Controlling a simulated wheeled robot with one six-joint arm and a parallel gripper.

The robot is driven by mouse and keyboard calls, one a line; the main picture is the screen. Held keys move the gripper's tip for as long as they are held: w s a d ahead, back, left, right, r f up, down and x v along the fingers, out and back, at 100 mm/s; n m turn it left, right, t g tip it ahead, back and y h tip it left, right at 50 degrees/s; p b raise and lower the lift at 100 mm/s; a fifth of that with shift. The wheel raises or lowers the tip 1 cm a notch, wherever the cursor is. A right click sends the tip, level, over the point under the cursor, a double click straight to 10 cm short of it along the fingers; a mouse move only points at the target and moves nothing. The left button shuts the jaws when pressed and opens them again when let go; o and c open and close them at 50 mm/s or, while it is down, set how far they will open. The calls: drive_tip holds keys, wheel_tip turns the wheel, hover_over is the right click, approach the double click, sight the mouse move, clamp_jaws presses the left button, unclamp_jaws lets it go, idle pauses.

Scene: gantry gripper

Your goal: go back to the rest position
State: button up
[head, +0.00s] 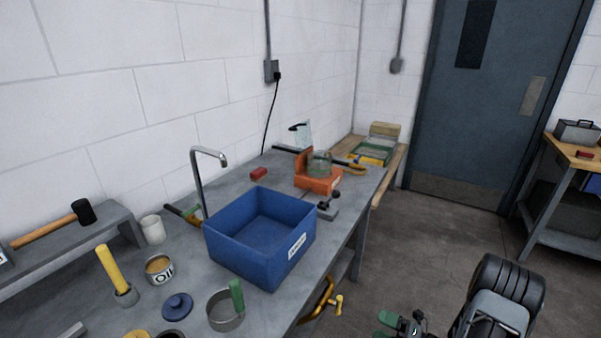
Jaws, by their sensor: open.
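My gripper (386,327) is low in the head view, at the bottom edge right of centre, partly cut off. Its green fingertips are apart and I see nothing between them. It is over the floor, to the right of the grey workbench (335,225) and apart from it. My black and grey arm shows to the right of the gripper, also cut off by the bottom edge.
A blue bin (222,247) stands on the bench. An orange block-shaped holder (318,181) is behind it. A yellow-orange fitting (318,303) sticks out at the bench's front edge. The floor (425,235) is clear towards the door (476,130). Another bench (550,220) stands right.

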drive_tip(key=s+a+r+n+g+h, duration=0.2)
drive_tip(key=s+n+g, duration=0.3)
drive_tip(key=n, duration=0.7)
drive_tip(key=s+a+r+n+g+h, duration=0.2)
drive_tip(key=s+n+g+h, duration=0.15)
drive_tip(key=n+g, duration=0.7)
drive_tip(key=a+r+n+t+h, duration=0.3)
drive_tip(key=r+n+t+h, duration=0.1)
drive_tip(key=r+n, duration=0.6)
drive_tip(key=a+r+n+t+h, duration=0.4)
drive_tip(key=r+n+h, duration=0.1)
drive_tip(key=r+n, duration=0.5)
drive_tip(key=shift+r+p, duration=0.3)
drive_tip(key=shift+p, duration=0.1)
